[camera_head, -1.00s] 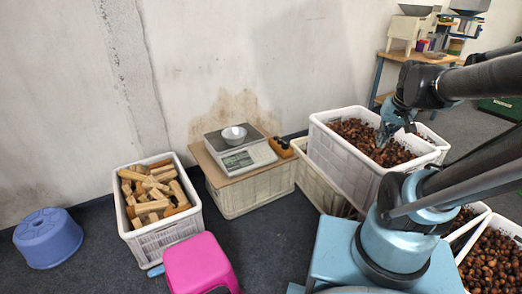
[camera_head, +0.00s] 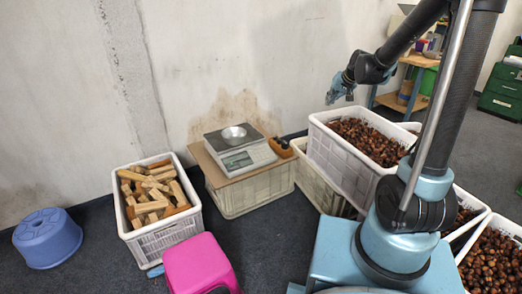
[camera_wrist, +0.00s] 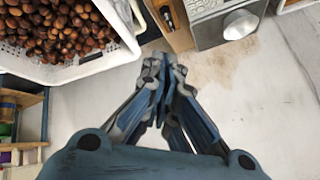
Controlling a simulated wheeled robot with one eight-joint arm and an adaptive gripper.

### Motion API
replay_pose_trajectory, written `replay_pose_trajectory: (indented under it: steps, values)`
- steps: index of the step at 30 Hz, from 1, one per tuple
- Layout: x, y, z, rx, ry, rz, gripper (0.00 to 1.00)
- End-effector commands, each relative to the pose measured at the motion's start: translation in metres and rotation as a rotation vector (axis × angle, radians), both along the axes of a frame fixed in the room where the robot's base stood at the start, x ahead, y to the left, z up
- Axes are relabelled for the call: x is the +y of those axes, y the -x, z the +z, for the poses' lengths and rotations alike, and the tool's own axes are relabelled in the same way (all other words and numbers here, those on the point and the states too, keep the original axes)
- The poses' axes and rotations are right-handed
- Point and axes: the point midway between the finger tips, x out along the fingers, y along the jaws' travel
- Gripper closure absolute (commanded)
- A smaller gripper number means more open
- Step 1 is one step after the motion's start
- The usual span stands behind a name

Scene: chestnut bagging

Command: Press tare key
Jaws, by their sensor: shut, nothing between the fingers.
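The scale (camera_head: 241,154) is a light box with a front panel of keys and a display. It stands on a board over a crate, against the wall. The tare key is too small to tell apart on the panel. My gripper (camera_head: 339,97) is shut and empty, in the air to the right of the scale, well apart from it. In the wrist view my gripper (camera_wrist: 162,62) has its fingers together.
A white crate of chestnuts (camera_head: 345,158) stands right of the scale. A dark object with an orange part (camera_head: 281,148) lies beside the scale. A crate of wood pieces (camera_head: 165,240), a pink stool (camera_head: 199,264) and a blue stool (camera_head: 47,238) are to the left.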

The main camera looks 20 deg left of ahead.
Motion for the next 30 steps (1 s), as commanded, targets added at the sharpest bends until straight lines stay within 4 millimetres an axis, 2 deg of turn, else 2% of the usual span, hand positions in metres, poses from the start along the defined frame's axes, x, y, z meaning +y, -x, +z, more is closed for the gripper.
replay_pose_trajectory:
  steps: [1, 6, 15, 24, 30]
  values:
    - [0.013, -0.013, -0.006, -0.009, -0.013, 0.007, 1.00]
    - [0.055, -0.051, -0.026, -0.038, -0.065, 0.022, 1.00]
    - [0.132, -0.106, -0.076, -0.084, -0.157, 0.046, 1.00]
    - [0.208, -0.141, -0.141, -0.121, -0.252, 0.066, 1.00]
    - [0.256, -0.153, -0.192, -0.143, -0.317, 0.075, 1.00]
